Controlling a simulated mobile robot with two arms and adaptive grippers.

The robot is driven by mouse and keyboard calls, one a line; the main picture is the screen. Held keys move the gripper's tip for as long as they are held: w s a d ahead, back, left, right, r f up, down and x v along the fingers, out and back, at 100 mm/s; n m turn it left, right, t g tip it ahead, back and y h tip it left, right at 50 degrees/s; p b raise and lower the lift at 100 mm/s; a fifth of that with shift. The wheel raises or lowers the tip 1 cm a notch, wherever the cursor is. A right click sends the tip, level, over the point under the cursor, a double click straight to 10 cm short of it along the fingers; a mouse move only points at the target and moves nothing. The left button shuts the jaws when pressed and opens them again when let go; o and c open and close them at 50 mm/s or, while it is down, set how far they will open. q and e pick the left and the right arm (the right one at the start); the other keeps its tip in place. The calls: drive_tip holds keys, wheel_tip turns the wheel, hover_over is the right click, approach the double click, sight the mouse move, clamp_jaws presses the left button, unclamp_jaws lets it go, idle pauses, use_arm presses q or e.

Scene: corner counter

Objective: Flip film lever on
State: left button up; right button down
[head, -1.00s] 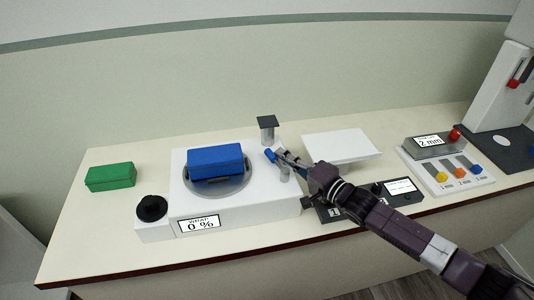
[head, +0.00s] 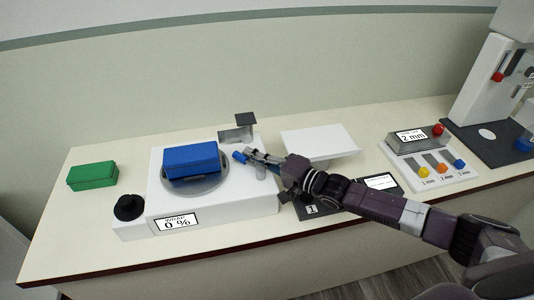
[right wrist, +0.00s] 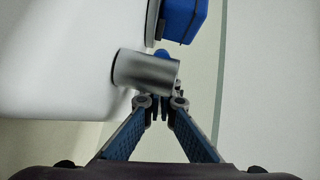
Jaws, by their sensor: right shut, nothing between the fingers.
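The wrapping machine (head: 215,207) is white and stands on the counter with its display reading 0 %. A lever with a blue tip (head: 239,157) sits at its right side, beside a short grey cylinder (head: 261,173). A grey sheet (head: 234,134) shows beside the dark-capped post (head: 245,119). My left gripper is not in view.
A blue block (head: 190,159) lies on the turntable (head: 194,187). A black knob (head: 128,207) and a green block (head: 92,176) are at the left.

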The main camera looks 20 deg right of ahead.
drive_tip(key=shift+s+d, duration=0.1)
drive_tip(key=shift+s, duration=0.1)
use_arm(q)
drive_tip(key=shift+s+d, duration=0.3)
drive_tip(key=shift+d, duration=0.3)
use_arm(e)
drive_tip(key=v, duration=1.1)
drive_tip(key=shift+s, duration=0.25)
drive_tip(key=shift+d, duration=0.2)
